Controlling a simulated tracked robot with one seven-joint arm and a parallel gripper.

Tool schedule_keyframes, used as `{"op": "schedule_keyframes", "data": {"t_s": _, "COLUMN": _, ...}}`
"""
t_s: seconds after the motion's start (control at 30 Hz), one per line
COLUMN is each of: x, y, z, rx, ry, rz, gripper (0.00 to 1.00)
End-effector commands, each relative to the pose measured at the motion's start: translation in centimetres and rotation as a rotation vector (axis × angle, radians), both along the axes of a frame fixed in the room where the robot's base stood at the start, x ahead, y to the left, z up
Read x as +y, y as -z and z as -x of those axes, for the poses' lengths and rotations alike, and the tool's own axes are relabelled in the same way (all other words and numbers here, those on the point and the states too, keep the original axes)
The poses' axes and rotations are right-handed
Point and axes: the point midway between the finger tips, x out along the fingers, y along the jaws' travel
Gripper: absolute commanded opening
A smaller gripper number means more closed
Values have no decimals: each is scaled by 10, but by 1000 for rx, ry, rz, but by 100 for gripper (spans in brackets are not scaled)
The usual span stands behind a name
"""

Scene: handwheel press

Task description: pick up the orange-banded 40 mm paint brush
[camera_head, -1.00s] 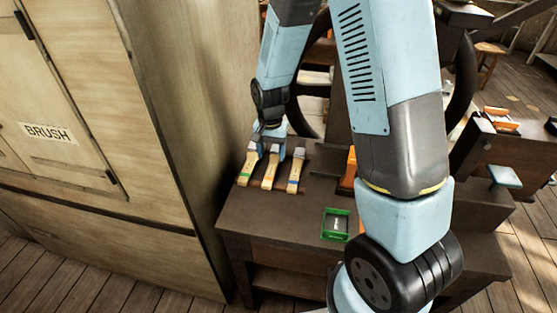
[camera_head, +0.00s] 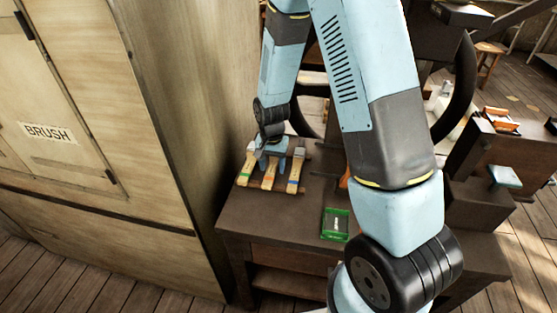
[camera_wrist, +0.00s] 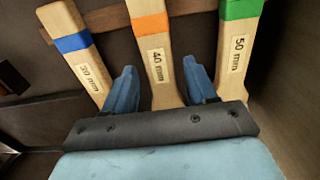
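The orange-banded 40 mm brush (camera_wrist: 162,78) lies in the middle of a row of three, its label readable in the wrist view; in the head view its handle (camera_head: 269,178) points toward the front of the bench. My gripper (camera_wrist: 159,66) is open, with one blue finger on each side of the 40 mm handle and a visible gap on both sides. The blue-banded 30 mm brush (camera_wrist: 79,57) and green-banded 50 mm brush (camera_wrist: 236,50) lie on either side.
The brushes rest across a wooden strip (camera_wrist: 110,20) on the dark bench (camera_head: 262,218). A green tray (camera_head: 335,224) and an orange object (camera_head: 344,180) stand to the right. A tall cabinet labelled BRUSH (camera_head: 48,133) stands close on the left. The bench front is clear.

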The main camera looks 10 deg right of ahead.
Motion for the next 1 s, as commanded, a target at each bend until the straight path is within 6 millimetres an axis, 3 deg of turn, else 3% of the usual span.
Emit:
{"op": "schedule_keyframes", "data": {"t_s": 0.07, "x": 0, "y": 0, "z": 0, "rx": 0, "ry": 0, "rz": 0, "gripper": 48}}
{"op": "schedule_keyframes", "data": {"t_s": 0.57, "x": 0, "y": 0, "z": 0, "rx": 0, "ry": -1, "rz": 0, "gripper": 0}}
{"op": "schedule_keyframes", "data": {"t_s": 0.87, "x": 1, "y": -2, "z": 0, "rx": -1, "ry": -1, "rz": -1, "gripper": 0}}
{"op": "schedule_keyframes", "data": {"t_s": 1.0, "x": 1, "y": -13, "z": -1, "rx": -4, "ry": -1, "rz": -2, "gripper": 0}}
